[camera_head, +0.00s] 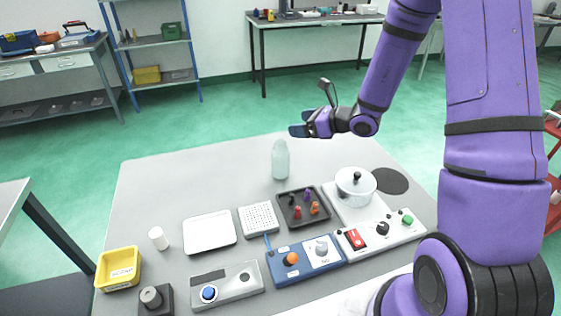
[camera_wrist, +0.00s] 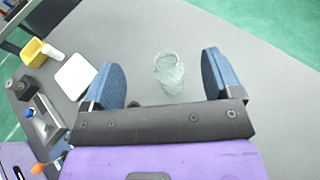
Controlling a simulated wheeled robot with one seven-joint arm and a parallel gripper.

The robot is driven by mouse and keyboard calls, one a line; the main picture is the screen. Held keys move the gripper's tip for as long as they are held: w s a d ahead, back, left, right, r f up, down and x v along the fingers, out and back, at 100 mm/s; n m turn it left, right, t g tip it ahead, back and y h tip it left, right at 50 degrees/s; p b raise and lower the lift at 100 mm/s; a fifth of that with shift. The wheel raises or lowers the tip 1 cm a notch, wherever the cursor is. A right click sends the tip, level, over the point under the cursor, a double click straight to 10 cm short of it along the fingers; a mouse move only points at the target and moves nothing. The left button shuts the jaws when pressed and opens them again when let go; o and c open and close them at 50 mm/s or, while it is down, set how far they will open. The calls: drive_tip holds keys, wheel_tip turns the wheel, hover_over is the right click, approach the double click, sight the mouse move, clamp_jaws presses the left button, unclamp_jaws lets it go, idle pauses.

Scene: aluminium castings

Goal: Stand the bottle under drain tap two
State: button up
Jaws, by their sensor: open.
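The bottle (camera_head: 280,160) is pale, translucent green and stands upright near the back edge of the grey table. My gripper (camera_head: 298,126) is above and slightly right of the bottle's top in the head view, open and empty. In the wrist view the bottle (camera_wrist: 169,74) shows between the two blue fingers of my gripper (camera_wrist: 161,66), beyond them, with no visible contact. A blue unit (camera_head: 305,258) with an orange knob and a grey knob sits at the table's front. I cannot make out which part is drain tap two; no such label is legible.
Right of the bottle are a dark tray (camera_head: 303,208) with small coloured pieces and a white pot (camera_head: 355,186). A white tray (camera_head: 209,232), a white cylinder (camera_head: 158,238) and a yellow bin (camera_head: 119,268) are at left. The table's back left is clear.

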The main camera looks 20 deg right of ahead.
approach(282, 143)
drive_tip(key=x, duration=0.3)
drive_tip(key=shift+f, duration=0.3)
drive_tip(key=shift+x, duration=3.75)
drive_tip(key=shift+r, duration=0.1)
drive_tip(key=shift+c, duration=0.2)
drive_tip(key=c, duration=1.3)
drive_tip(key=shift+r, duration=0.2)
clamp_jaws()
wheel_tip(282, 143, up, 10)
drive_tip(key=shift+f, duration=0.15)
drive_tip(key=w+d+r+m+t+h, duration=0.1)
drive_tip(key=w+d+m+t+h, duration=0.1)
drive_tip(key=d+m+h, duration=0.3)
drive_tip(key=shift+w+d+r+m+t+h, duration=0.3)
drive_tip(key=shift+w+d+t+h, duration=0.1)
drive_tip(key=shift+d+t, duration=0.45)
drive_tip(key=shift+d, duration=0.1)
